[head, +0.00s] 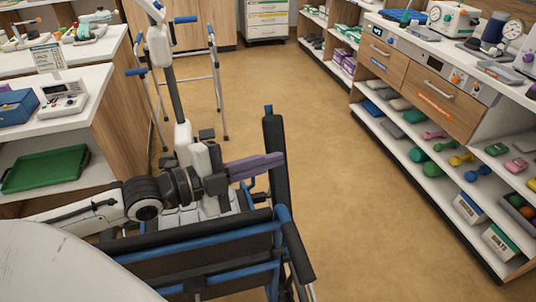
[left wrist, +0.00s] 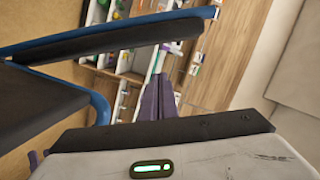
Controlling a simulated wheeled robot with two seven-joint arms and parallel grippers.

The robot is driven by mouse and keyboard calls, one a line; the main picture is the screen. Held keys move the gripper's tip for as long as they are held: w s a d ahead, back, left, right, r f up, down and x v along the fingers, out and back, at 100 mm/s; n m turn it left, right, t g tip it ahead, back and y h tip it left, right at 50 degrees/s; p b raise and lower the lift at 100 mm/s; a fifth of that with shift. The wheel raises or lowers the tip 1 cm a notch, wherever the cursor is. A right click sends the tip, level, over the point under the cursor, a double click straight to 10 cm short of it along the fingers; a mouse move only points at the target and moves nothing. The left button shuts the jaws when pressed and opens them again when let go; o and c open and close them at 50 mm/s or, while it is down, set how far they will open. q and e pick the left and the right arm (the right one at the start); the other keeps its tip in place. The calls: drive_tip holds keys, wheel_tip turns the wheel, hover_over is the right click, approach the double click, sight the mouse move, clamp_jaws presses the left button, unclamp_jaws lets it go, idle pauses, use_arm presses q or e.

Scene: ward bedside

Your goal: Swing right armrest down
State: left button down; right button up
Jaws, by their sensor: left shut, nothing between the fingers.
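The wheelchair (head: 200,268), with a black back and blue frame tubes, stands at the bottom middle of the head view. A long black armrest pad (head: 279,190) on its right side appears raised upright. In the left wrist view, this pad (left wrist: 120,38) runs along a blue tube. My left gripper (head: 283,157) has purple fingers, shut and empty. Its tips overlap the pad's left edge in the head view; in the left wrist view the fingers (left wrist: 160,80) end close to the pad. I cannot tell whether they touch. The seat is mostly hidden by my arm. My right gripper is not seen.
A walker (head: 219,85) with blue grips stands beyond the wheelchair. Counters with a green tray (head: 45,168) are on the left. A shelf unit (head: 400,135) with weights and boxes lines the right. The floor (head: 330,150) right of the wheelchair is clear.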

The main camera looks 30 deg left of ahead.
use_arm(q)
drive_tip(key=shift+w+a+f, duration=0.3)
drive_tip(key=shift+w+a, duration=0.05)
drive_tip(key=shift+w, duration=0.2)
drive_tip(key=shift+w+a+f, duration=0.35)
drive_tip(key=shift+w, duration=0.25)
drive_tip(key=shift+w+a+f, duration=0.3)
drive_tip(key=shift+w+a, duration=0.05)
drive_tip(key=shift+w, duration=0.2)
drive_tip(key=shift+b, duration=0.35)
